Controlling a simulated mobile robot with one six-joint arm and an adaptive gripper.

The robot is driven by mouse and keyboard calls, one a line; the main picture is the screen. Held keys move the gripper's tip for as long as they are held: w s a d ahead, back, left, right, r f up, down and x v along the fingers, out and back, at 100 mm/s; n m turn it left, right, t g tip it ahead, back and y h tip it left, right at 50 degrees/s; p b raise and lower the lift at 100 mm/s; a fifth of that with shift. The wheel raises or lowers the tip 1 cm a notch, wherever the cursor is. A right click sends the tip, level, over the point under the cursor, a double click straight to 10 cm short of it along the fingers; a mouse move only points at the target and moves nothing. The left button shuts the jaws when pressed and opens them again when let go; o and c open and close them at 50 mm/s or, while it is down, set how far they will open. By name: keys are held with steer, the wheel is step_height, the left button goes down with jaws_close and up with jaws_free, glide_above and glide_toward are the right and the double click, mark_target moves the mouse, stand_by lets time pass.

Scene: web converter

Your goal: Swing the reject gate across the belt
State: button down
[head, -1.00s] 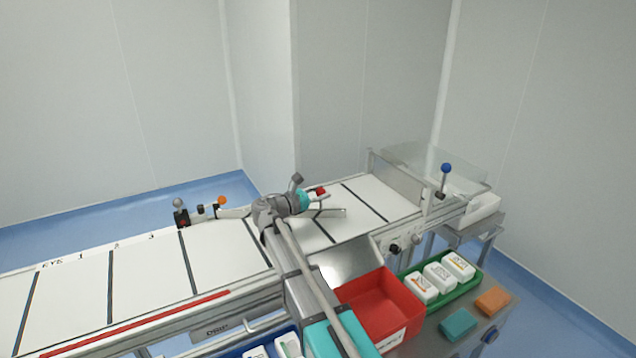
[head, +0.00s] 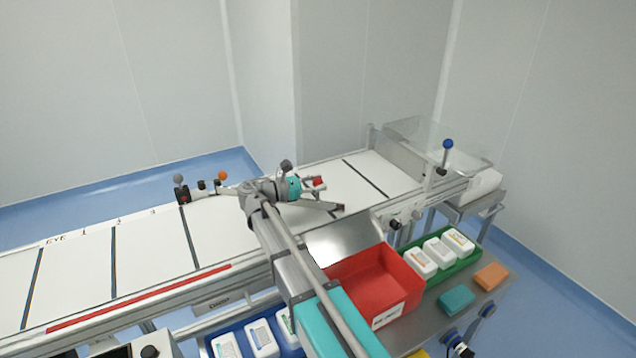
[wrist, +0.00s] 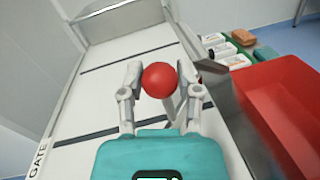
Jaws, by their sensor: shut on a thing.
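My gripper (wrist: 159,80) is shut on the red ball knob (wrist: 160,79), with one finger on each side of it. The knob also shows as a small red spot in the head view (head: 319,181), beside the teal part of my gripper. The reject gate's grey bar (head: 318,204) lies slantwise over the white belt, its free end near the belt's near edge by the metal chute. My arm and gripper hide the rest of the gate and its pivot. The word GATE stands on the far rail in the wrist view.
A metal chute (head: 345,236) slopes from the belt's near side to a red bin (head: 378,283). A green tray (head: 476,240) of white packs stands beside it, with teal and orange blocks nearby. A clear guard (head: 435,140) and blue-knobbed lever (head: 447,150) are at right.

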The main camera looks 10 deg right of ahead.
steer(key=shift+c, duration=2.1)
jaws_free()
steer(key=shift+s+a, duration=0.15)
steer(key=shift+s, duration=0.2)
steer(key=shift+o, duration=0.6)
steer(key=shift+w, duration=0.1)
steer(key=shift+s+a, duration=0.3)
steer(key=shift+a, duration=1.7)
steer(key=shift+s+a, duration=0.35)
steer(key=shift+a, duration=1.6)
steer(key=shift+s+a, duration=0.3)
steer(key=shift+a, duration=1.7)
step_height(320, 180, up, 10)
steer(key=p, duration=1)
steer(key=shift+s, duration=0.6)
